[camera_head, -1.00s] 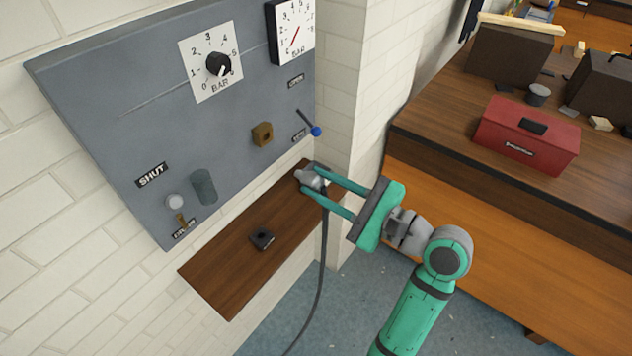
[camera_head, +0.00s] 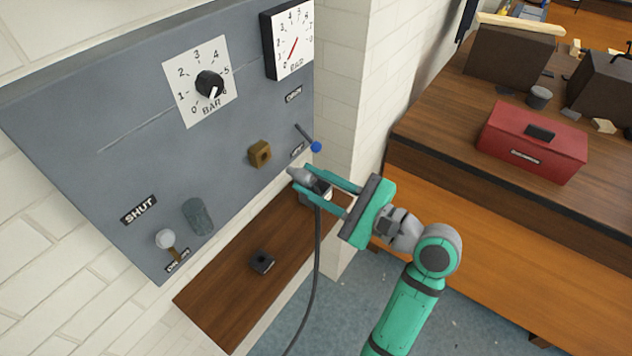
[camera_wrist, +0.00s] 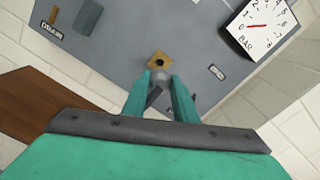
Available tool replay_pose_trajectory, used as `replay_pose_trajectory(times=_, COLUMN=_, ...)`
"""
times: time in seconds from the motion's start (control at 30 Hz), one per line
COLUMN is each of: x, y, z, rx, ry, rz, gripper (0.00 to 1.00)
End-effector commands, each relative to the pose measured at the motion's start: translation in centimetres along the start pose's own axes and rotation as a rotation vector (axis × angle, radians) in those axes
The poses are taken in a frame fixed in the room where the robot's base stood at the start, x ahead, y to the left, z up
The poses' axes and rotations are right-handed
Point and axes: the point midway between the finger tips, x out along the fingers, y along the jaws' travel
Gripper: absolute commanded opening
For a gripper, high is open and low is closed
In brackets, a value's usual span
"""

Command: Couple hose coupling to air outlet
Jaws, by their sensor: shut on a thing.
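The grey hose coupling (camera_head: 297,174) is between the teal fingers of my gripper (camera_head: 304,178), which is shut on it. Its rounded grey end also shows between the fingers in the wrist view (camera_wrist: 160,75). A dark hose (camera_head: 317,265) hangs from it past the shelf. The air outlet is a brass square fitting with a dark hole (camera_head: 260,154) on the grey panel. In the head view it lies to the upper left of the coupling, apart from it. In the wrist view the outlet (camera_wrist: 159,61) appears just beyond the coupling's end; the exact gap is unclear.
The wooden shelf (camera_head: 215,297) below the panel (camera_head: 120,110) carries a small black block (camera_head: 262,262) and a grey holder (camera_head: 318,195) partly behind my fingers. A blue-tipped lever (camera_head: 315,147) juts out right of the outlet. A regulator knob (camera_head: 209,84) sits above it.

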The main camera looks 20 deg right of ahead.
Motion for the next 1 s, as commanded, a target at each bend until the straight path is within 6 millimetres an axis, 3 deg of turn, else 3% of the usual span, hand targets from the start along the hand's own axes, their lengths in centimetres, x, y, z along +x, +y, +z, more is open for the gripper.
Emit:
replay_pose_trajectory(times=0.5, x=4.2, y=0.0, z=0.0, rx=0.001, ry=0.000, rz=0.000, gripper=0.00)
replay_pose_trajectory(times=1.0, x=5.1, y=0.0, z=0.0, rx=0.000, ry=0.000, rz=-0.001, gripper=0.00)
